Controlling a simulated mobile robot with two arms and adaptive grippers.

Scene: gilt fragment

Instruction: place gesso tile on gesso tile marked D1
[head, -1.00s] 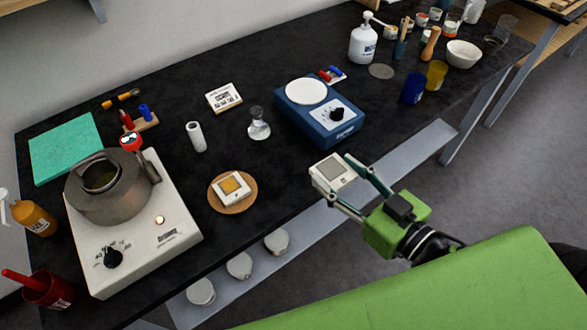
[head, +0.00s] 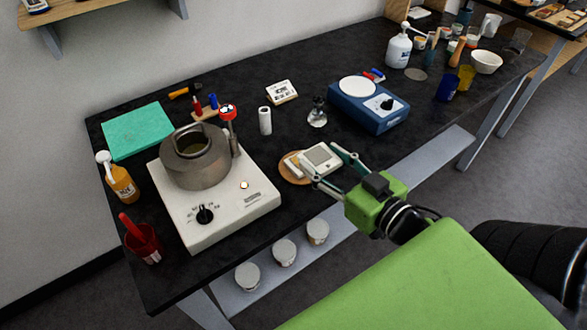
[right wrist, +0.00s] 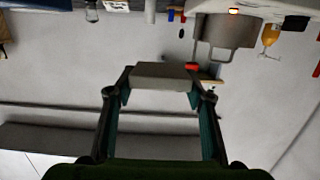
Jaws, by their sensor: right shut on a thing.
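My right gripper (head: 330,168) is shut on a white gesso tile (head: 321,158) with a grey square on its face. The held tile also shows edge-on between the fingers in the right wrist view (right wrist: 164,75). In the head view it overlaps a round wooden disc (head: 286,177) and the other white tile (head: 292,163) lying on that disc. Only the left edge of that lower tile shows; no D1 mark is readable. I cannot tell whether the two tiles touch. My left gripper is not in view.
A white hotplate (head: 228,214) with a metal pot (head: 195,170) stands left of the disc. A blue device (head: 368,112) with a white round plate is at the right. A glass stopper bottle (head: 317,115) and white cylinder (head: 265,121) stand behind. The table's front edge is close.

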